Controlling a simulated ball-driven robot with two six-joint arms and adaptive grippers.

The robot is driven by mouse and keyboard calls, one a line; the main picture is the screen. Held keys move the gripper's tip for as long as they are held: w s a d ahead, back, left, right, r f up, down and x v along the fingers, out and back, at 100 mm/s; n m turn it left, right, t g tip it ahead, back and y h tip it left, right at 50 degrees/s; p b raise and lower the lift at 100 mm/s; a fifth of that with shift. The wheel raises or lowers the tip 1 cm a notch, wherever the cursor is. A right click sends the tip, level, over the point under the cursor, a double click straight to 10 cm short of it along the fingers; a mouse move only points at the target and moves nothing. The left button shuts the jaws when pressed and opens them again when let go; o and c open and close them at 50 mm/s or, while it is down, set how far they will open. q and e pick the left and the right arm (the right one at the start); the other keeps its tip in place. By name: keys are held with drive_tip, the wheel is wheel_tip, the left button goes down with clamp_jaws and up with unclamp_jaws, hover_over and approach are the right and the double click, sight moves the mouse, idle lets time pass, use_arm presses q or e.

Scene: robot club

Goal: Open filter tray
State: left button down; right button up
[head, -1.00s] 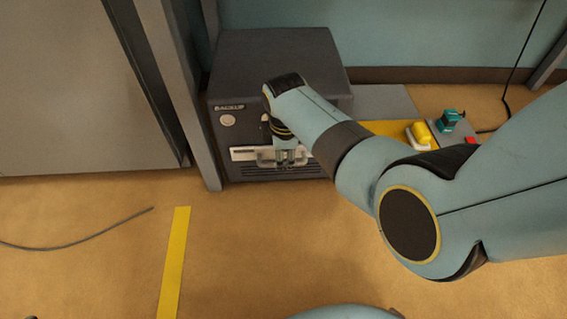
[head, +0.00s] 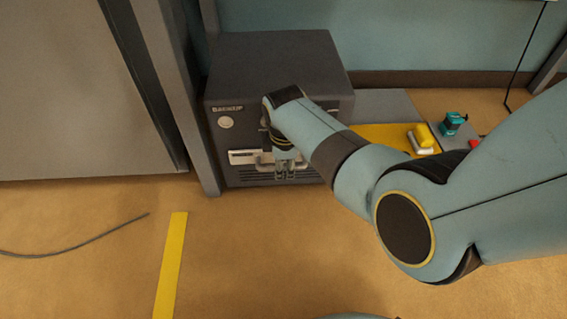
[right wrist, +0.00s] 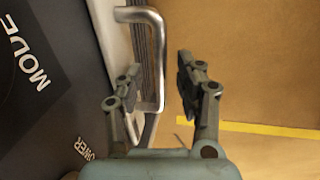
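The filter tray (head: 241,157) shows as a pale strip low on the front of a dark cabinet (head: 280,55), with a metal bar handle (head: 264,165). My right gripper (head: 285,172) is at the handle and hides part of the tray front. In the right wrist view, the handle (right wrist: 157,70) passes between the fingers of my right gripper (right wrist: 158,78). One finger is on the cabinet side of the bar and the other outside it, with a gap visible. The tray looks about flush with the cabinet. My left gripper is not in view.
A grey post (head: 178,95) stands close to the cabinet's left side. A yellow-and-white item (head: 421,138) and a teal item (head: 453,122) lie to the right. A cable (head: 75,243) and yellow tape (head: 170,265) are on the otherwise clear floor in front.

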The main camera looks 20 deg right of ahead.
clamp_jaws()
drive_tip(key=shift+s, duration=0.1)
idle(0.5)
